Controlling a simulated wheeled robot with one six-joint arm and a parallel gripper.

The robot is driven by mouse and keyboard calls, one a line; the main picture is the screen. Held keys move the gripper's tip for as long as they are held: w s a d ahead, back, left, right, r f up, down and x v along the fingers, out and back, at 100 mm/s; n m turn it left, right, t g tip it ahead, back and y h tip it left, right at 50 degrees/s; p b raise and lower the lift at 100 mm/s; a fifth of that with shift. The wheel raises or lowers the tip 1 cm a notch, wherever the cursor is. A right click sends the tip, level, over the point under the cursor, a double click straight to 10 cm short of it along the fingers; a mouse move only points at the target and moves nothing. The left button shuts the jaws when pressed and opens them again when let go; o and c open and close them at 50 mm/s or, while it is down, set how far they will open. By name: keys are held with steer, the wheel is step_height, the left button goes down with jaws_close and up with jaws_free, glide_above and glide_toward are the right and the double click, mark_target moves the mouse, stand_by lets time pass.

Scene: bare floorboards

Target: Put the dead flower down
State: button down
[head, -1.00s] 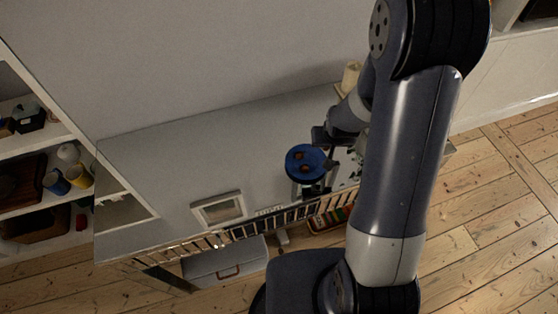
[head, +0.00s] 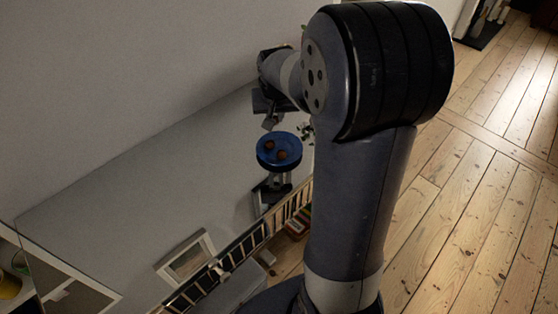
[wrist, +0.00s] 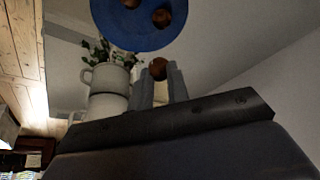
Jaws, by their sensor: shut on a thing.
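My gripper (wrist: 160,86) is shut on a small brown round thing (wrist: 158,67), which shows between its fingertips in the wrist view. I cannot tell whether this is the dead flower; no stem or petals show. In the head view my gripper (head: 270,116) is just behind the blue dish, and what it holds is not visible there. The round blue dish (head: 267,152) stands on a raised support on the grey surface, with brown round things in it. It also shows at the top of the wrist view (wrist: 125,38), apart from my fingers.
A white cup with a handle (wrist: 105,78) and green leaves (wrist: 97,50) stand left of my fingers in the wrist view. A picture frame (head: 187,257) lies near the front railing (head: 240,246). The grey surface left of the dish is clear.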

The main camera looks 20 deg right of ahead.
steer(key=shift+s+d+r+m+b, duration=0.6)
steer(key=shift+d+b, duration=0.65)
steer(key=shift+b, duration=0.6)
steer(key=b, duration=0.2)
glide_toward(286, 143)
steer(key=shift+h, duration=0.3)
steer(key=x, duration=0.6)
steer(key=shift+a, duration=0.3)
steer(key=shift+f, duration=0.2)
steer(key=c, duration=1.6)
jaws_free()
steer(key=shift+r, duration=0.1)
steer(key=shift+c, duration=0.2)
steer(key=p+v, duration=0.2)
steer(key=v, duration=1)
steer(key=shift+r, duration=0.2)
